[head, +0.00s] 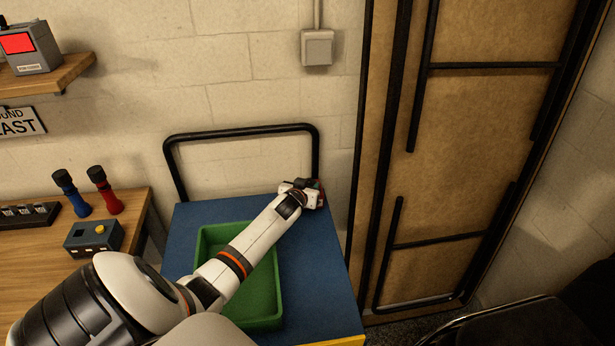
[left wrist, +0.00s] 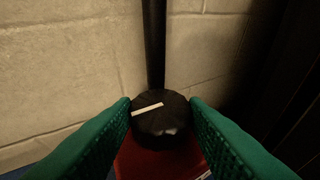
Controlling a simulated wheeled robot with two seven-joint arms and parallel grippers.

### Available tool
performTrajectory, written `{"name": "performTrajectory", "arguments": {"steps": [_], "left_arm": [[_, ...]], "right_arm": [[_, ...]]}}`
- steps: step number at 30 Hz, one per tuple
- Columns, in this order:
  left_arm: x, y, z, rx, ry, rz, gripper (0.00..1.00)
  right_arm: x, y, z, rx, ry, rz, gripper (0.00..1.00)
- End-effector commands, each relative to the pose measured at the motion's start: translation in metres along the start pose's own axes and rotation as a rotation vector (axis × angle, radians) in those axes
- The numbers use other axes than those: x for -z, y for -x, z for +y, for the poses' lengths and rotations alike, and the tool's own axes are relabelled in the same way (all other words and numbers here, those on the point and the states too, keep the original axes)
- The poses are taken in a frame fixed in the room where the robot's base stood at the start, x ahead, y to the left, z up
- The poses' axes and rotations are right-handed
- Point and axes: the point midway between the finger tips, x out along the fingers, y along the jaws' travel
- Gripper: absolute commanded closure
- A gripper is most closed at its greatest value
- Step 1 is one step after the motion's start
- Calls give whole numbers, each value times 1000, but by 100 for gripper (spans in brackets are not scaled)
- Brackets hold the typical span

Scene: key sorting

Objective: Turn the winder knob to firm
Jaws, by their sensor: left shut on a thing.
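The winder (left wrist: 145,162) is a red body with a round black knob (left wrist: 168,124) on it, seen in the left wrist view. A white line on the knob runs from its left edge towards the middle, tilted slightly up to the right. The green fingers of my left gripper (head: 312,190) are on either side of the knob, shut on it. In the head view the gripper is at the back right corner of the blue cart top and hides most of the winder. Any firm marking cannot be made out. My right gripper is not in view.
A green tray (head: 208,240) lies on the blue cart top (head: 330,285) under my left forearm. A black rail (head: 240,129) rises behind the cart. A brown cabinet (head: 475,120) stands at right.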

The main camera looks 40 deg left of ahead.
Motion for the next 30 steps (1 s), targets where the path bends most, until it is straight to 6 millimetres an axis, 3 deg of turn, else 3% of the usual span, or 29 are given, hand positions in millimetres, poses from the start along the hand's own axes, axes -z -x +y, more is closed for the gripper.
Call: {"name": "performTrajectory", "arguments": {"steps": [13, 30], "left_arm": [[0, -1, 7, 173, -81, 0, 84], [-2, -4, 12, 432, -186, -5, 84]], "right_arm": [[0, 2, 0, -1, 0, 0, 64], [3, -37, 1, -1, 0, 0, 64]]}}
